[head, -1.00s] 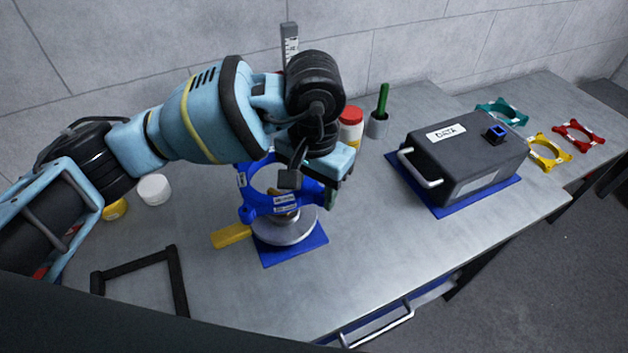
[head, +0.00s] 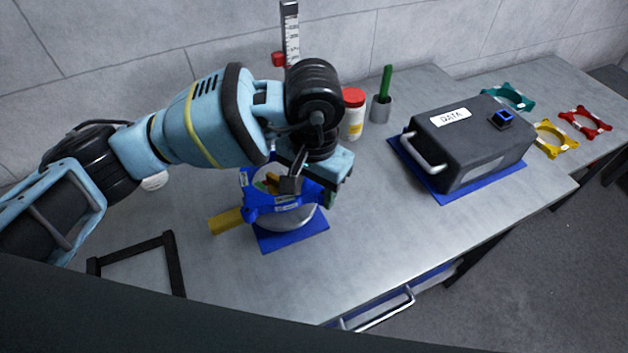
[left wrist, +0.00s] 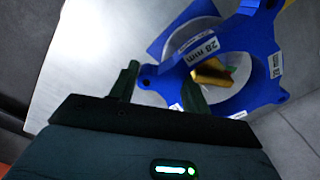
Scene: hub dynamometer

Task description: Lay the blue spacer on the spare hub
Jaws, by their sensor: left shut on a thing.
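The blue spacer (head: 262,211) is a ring with lugs and white labels, and it also shows in the left wrist view (left wrist: 262,62), where a label reads 28 mm. My left gripper (head: 291,188) is shut on it, with its fingers (left wrist: 162,85) at the ring's edge. The spacer is over the spare hub (head: 301,223), a silver disc with a brass-coloured centre (left wrist: 208,73) visible through the ring. Whether the spacer touches the hub I cannot tell. The hub is on a blue mat (head: 293,240). My right gripper is not in view.
A yellow block (head: 226,221) lies left of the mat. A black frame (head: 174,265) lies at front left. A red-capped bottle (head: 353,118) and a cup (head: 381,109) stand behind. A dark DATA case (head: 470,145) is to the right, with teal, yellow and red spacers (head: 585,121) beyond.

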